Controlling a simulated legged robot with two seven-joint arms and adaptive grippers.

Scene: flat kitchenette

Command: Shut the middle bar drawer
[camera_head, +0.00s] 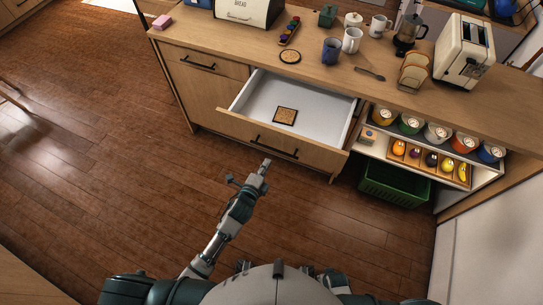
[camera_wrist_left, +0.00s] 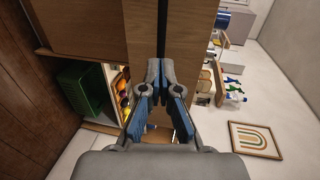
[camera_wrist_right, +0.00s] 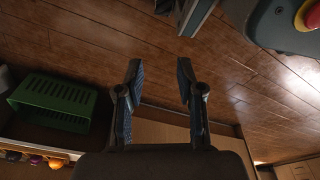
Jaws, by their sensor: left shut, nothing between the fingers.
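The middle bar drawer (camera_head: 232,121) is pulled out and open, its white inside showing, with a square brown item (camera_head: 285,116) lying in it. Its wooden front carries a dark bar handle (camera_head: 273,149). My left gripper (camera_head: 266,162) is shut and empty, just in front of the drawer front near the handle. In the left wrist view its fingertips (camera_wrist_left: 160,72) are together, pointing at the wooden front with the dark handle (camera_wrist_left: 162,30); contact cannot be told. My right gripper (camera_wrist_right: 158,68) is open and empty over the floor; it is out of the head view.
The counter (camera_head: 220,38) above holds mugs, a toaster (camera_head: 466,50), a coffee pot (camera_head: 407,35) and a bread box (camera_head: 250,10). Right of the drawer are shelves with jars and fruit, above a green crate (camera_head: 394,186). The wooden floor in front is clear.

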